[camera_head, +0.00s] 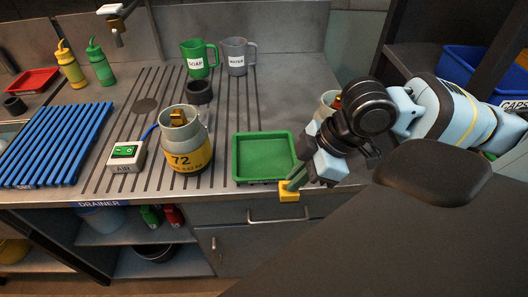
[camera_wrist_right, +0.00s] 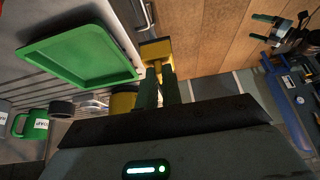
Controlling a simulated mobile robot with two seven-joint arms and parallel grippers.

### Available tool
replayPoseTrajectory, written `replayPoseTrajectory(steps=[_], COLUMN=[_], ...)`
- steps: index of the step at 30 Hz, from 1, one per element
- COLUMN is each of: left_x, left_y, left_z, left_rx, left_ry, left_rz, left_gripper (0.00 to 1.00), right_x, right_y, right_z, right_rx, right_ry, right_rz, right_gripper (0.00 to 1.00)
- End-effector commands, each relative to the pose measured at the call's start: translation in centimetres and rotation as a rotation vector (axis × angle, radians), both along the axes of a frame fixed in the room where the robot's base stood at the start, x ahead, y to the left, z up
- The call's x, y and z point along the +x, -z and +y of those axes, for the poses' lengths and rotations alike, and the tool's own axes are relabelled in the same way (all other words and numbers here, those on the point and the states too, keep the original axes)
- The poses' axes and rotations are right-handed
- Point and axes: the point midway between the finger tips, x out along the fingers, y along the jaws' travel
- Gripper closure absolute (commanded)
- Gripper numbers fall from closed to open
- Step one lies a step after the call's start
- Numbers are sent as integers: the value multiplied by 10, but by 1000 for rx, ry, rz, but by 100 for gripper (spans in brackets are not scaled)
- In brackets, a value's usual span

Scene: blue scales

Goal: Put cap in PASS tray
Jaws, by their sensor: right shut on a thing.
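A yellow cap (camera_head: 289,197) is held between the green-tipped fingers of my right gripper (camera_head: 291,184). It also shows at the fingertips in the right wrist view (camera_wrist_right: 155,49). The gripper and cap are at the counter's front edge, just right of and in front of the green tray's near right corner. The green tray (camera_head: 236,158) lies on the counter and looks empty; no PASS label is readable on it. In the right wrist view the green tray (camera_wrist_right: 80,82) is left of the fingers. My left gripper is not in view.
A grey cylinder marked 72 (camera_head: 187,155) with a brass valve stands left of the green tray. Behind are a black ring (camera_head: 199,97) and the SOAP (camera_head: 196,62) and WATER (camera_head: 235,60) mugs. A red tray (camera_head: 33,81) lies far left. A blue CAPS bin (camera_head: 475,72) is at right.

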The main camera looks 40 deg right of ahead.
Motion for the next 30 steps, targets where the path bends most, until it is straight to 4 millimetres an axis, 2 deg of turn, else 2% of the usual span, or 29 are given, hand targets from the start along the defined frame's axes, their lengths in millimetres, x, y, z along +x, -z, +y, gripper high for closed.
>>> replayPoseTrajectory(steps=[8,18,24,30], left_x=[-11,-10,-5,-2], left_y=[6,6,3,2], left_z=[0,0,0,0], left_rx=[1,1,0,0], left_ry=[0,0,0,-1], left_rz=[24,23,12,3], left_gripper=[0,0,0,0], right_x=[55,120,138,140], right_y=[4,11,13,14], right_z=[-15,-36,-42,-43], right_rx=[7,4,2,1], right_ry=[4,3,1,1], right_rz=[-2,-2,-1,0], right_gripper=[100,100,100,100])
